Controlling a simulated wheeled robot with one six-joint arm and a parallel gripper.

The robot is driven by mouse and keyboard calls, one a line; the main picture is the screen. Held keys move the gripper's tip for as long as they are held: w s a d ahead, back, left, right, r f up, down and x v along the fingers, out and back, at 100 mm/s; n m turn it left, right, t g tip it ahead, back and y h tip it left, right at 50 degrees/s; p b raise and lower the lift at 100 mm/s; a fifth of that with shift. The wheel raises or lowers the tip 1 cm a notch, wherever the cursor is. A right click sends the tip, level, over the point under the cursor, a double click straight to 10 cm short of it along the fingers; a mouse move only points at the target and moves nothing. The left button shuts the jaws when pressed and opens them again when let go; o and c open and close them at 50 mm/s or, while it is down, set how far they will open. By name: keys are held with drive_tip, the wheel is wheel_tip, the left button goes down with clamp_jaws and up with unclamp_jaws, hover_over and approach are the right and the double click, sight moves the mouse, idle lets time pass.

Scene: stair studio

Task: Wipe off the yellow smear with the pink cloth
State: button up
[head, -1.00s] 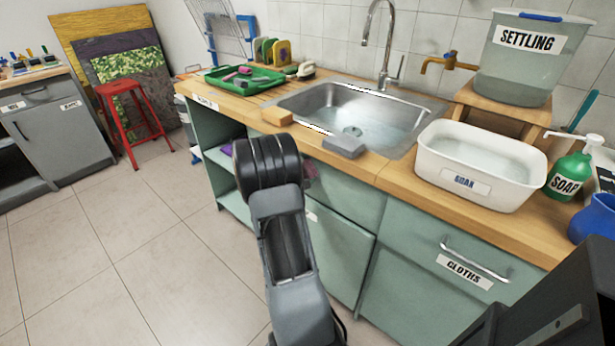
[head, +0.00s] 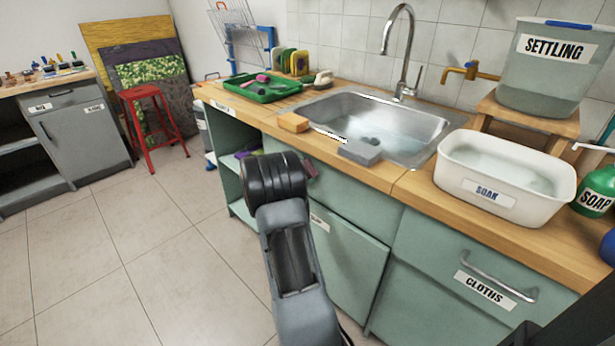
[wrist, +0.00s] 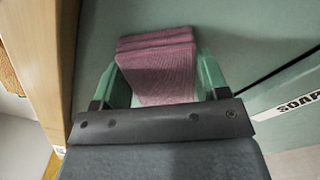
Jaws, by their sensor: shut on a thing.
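The pink cloth (wrist: 158,68) is a folded, ribbed pad between the two green fingers of my gripper (wrist: 162,82) in the wrist view. My gripper is shut on it, in front of a pale green cabinet face. In the head view my arm hides most of the gripper, and a small bit of the cloth (head: 312,170) shows just right of the arm's dark joint. I see no yellow smear in either view.
The counter holds a sink (head: 370,125), grey block (head: 360,152), orange block (head: 293,122), green tray (head: 262,90), white SOAK tub (head: 505,190) and SETTLING tank (head: 550,75). A red stool (head: 155,125) stands at the left. The floor (head: 130,230) left of my arm is clear.

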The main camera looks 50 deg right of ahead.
drive_tip(key=shift+w+d, duration=0.1)
drive_tip(key=shift+w, duration=0.5)
drive_tip(key=a, duration=0.6)
drive_tip(key=shift+w+b, duration=0.2)
drive_tip(key=shift+b, duration=0.15)
drive_tip(key=shift+a, duration=0.1)
drive_tip(key=shift+w+a, duration=0.1)
drive_tip(key=shift+a, duration=1.3)
